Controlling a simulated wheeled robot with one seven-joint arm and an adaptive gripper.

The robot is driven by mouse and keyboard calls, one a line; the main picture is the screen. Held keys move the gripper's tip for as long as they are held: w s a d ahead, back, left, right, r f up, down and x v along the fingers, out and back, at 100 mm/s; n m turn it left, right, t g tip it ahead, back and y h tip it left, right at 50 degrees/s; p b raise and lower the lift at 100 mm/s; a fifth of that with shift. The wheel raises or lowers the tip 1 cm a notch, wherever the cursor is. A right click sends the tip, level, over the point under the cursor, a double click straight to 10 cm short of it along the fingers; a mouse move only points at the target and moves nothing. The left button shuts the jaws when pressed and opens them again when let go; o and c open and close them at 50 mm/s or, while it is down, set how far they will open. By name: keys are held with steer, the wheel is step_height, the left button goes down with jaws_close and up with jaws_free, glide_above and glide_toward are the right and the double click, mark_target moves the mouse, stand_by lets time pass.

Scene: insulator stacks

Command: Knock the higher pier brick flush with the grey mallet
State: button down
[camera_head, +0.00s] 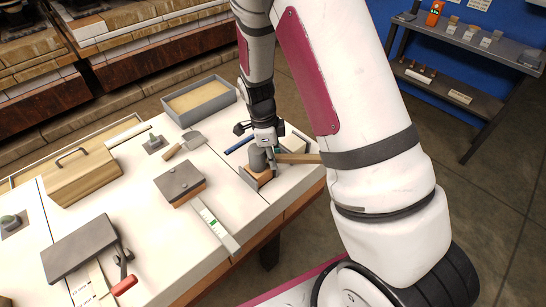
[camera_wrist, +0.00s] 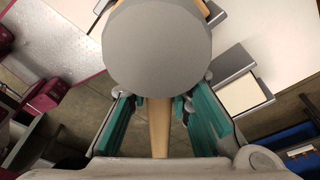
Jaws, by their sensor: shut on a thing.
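My gripper (camera_head: 265,143) is shut on the wooden handle of the grey mallet. In the head view the mallet's grey head (camera_head: 257,160) is just over an orange-brown brick (camera_head: 262,178) with grey plates at its sides; I cannot tell whether they touch. The handle (camera_head: 298,158) runs right, partly behind my arm. In the wrist view the round mallet head (camera_wrist: 157,45) fills the upper middle and hides most of the brick. The handle (camera_wrist: 158,128) lies between my teal fingers. Another orange-brown brick block (camera_head: 191,195) under a grey slab (camera_head: 178,179) stands to the left. Which brick is higher is unclear.
A grey tray (camera_head: 233,98) of sand stands behind.

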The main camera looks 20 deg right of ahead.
steer(key=shift+f, duration=0.1)
steer(key=shift+r+p, duration=1.8)
steer(key=shift+r, duration=1.8)
step_height(320, 180, up, 8)
steer(key=p, duration=0.3)
